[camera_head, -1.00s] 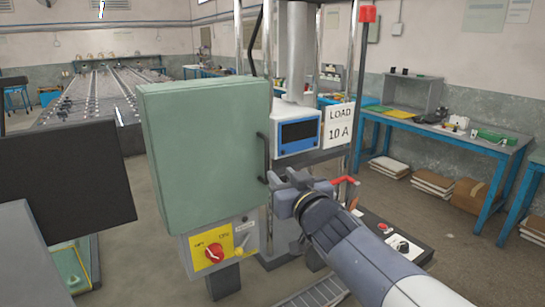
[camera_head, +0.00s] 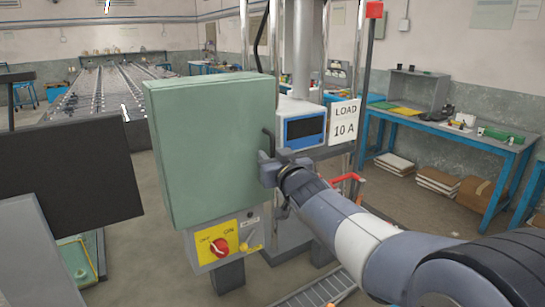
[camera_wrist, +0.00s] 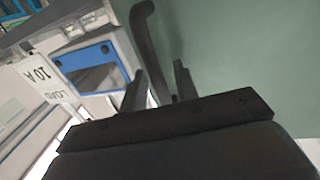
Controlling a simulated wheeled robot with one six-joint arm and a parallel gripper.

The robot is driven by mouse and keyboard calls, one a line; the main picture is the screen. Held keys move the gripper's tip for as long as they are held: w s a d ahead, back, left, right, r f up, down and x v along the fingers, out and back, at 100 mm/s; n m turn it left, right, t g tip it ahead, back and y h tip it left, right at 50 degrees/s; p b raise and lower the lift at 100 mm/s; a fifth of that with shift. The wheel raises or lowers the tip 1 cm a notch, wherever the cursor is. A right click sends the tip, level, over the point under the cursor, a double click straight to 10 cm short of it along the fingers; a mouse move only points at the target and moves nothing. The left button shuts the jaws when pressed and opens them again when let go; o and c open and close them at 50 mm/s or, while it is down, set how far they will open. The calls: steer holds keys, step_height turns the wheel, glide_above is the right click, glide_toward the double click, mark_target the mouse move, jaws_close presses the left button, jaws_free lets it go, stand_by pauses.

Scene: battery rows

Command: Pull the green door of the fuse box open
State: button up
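The fuse box's green door (camera_head: 212,150) faces me in the head view and looks shut. Its dark bar handle (camera_head: 268,143) runs upright along the door's right edge. In the wrist view the handle (camera_wrist: 150,48) comes down between the two fingers of my gripper (camera_wrist: 160,78). The fingers stand apart, one on each side of the handle, with some gap showing. In the head view my gripper (camera_head: 266,170) is at the handle's lower end. The green door (camera_wrist: 245,60) fills the right of the wrist view. My gripper hides the handle's lower end.
Below the door is a yellow panel with a red rotary switch (camera_head: 220,247). A blue-framed display (camera_head: 304,128) and a LOAD 10 A sign (camera_head: 344,121) stand right of the door. A dark panel (camera_head: 75,180) stands at the left. A blue workbench (camera_head: 465,138) is at the right.

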jaws_close()
stand_by(0.5)
